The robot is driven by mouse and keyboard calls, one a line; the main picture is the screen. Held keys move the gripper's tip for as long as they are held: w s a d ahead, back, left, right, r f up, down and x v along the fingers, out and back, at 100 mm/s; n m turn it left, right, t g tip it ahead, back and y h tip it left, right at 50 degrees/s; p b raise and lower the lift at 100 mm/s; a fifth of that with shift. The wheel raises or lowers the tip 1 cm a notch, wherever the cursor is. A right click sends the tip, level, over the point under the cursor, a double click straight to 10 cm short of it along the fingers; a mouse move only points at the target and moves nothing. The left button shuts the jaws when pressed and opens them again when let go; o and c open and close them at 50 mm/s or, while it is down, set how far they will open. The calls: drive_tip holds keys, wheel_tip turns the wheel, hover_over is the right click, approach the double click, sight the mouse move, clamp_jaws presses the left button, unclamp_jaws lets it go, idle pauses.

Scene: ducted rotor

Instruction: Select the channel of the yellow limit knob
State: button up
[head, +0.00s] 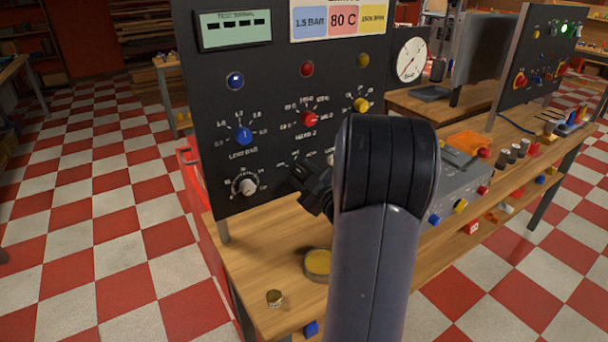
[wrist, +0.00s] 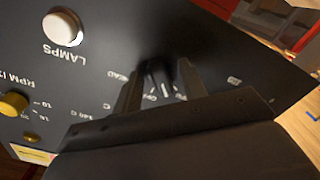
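The yellow limit knob (head: 361,105) is on the right of the dark upright panel, right of the red limit knob (head: 308,118) and blue limit knob (head: 240,135). A yellow knob by an RPM label (wrist: 12,103) shows at the left of the wrist view, which sees the panel upside down. A small dark knob (wrist: 160,72) sits inside a ring of printed labels. My gripper (wrist: 158,84) is at this dark knob, one finger on each side, apart, with no clear contact. In the head view my gripper (head: 312,190) is low before the panel and partly hidden by my arm.
The white lamps button (wrist: 62,28) is beside my gripper. A white-capped dial (head: 247,186) is low on the panel's left. A display (head: 235,29) is on top. A yellow-topped round tin (head: 317,262) and a small jar (head: 274,298) stand on the wooden bench.

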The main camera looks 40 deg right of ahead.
drive_tip(key=shift+c, duration=0.2)
clamp_jaws()
drive_tip(key=shift+f, duration=0.1)
drive_tip(key=n+b, duration=0.1)
drive_tip(key=b, duration=0.1)
drive_tip(key=shift+f+b, duration=0.2)
drive_tip(key=shift+b, duration=0.15)
drive_tip(key=n+b, duration=0.2)
drive_tip(key=b, duration=0.1)
drive_tip(key=shift+r, duration=0.1)
drive_tip(key=shift+r+n+b, duration=0.25)
drive_tip(key=shift+n+b, duration=0.15)
drive_tip(key=shift+n, duration=0.3)
drive_tip(key=shift+o, duration=0.2)
unclamp_jaws()
